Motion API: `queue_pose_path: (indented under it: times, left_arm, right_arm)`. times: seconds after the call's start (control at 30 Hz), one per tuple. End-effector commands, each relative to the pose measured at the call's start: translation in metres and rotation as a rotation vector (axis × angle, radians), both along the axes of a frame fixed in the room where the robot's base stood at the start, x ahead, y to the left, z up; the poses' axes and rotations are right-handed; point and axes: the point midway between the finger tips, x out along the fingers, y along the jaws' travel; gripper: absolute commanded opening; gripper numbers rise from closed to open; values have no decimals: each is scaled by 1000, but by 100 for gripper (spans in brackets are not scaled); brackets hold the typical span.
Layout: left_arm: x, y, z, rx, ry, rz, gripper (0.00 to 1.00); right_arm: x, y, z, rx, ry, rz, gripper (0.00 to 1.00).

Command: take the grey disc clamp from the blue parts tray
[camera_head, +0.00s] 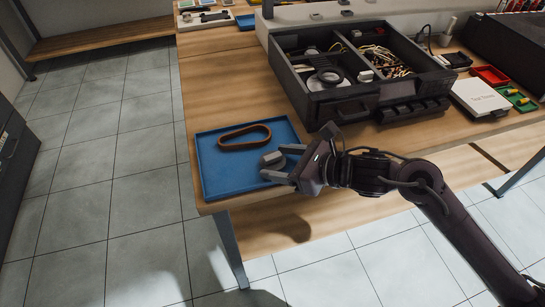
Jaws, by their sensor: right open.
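The blue parts tray (217,175) lies flat at the near left corner of the wooden table. The grey disc clamp (272,159) sits in the right part of the tray. My right gripper (278,163) reaches in from the right, low over the tray's right edge. Its jaws are open, with the fingers pointing left at the clamp. The fingertips are close to the clamp, partly around it; I cannot tell whether they touch it. My left gripper is not in view.
A brown belt loop (245,136) lies in the tray behind the clamp. The open hi-fi unit (340,115) stands behind on the table (225,95). A white box (479,97), a red tray (490,75) and a green tray (517,98) lie to the right.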

Motion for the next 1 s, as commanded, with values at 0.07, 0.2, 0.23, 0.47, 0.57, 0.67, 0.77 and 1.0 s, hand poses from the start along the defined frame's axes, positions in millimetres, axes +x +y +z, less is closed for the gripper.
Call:
queue_pose_path:
  times: [0.07,0.2,0.23,0.47,0.57,0.67,0.77,1.0]
  left_arm:
    - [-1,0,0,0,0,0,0]
    - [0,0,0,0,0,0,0]
    - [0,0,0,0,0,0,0]
    - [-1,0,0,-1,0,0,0]
    - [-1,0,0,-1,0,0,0]
    - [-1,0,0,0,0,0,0]
    - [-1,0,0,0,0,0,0]
    - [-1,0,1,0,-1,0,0]
  right_arm:
    - [1,1,-1,-1,0,0,63]
    - [1,1,-1,-1,0,0,63]
    - [1,1,-1,-1,0,0,61]
    - [0,1,-1,-1,0,0,31]
    - [0,1,-1,0,0,0,29]
    - [0,1,-1,0,0,0,29]
    - [1,1,1,0,-1,0,29]
    - [1,1,25,-1,-6,1,29]
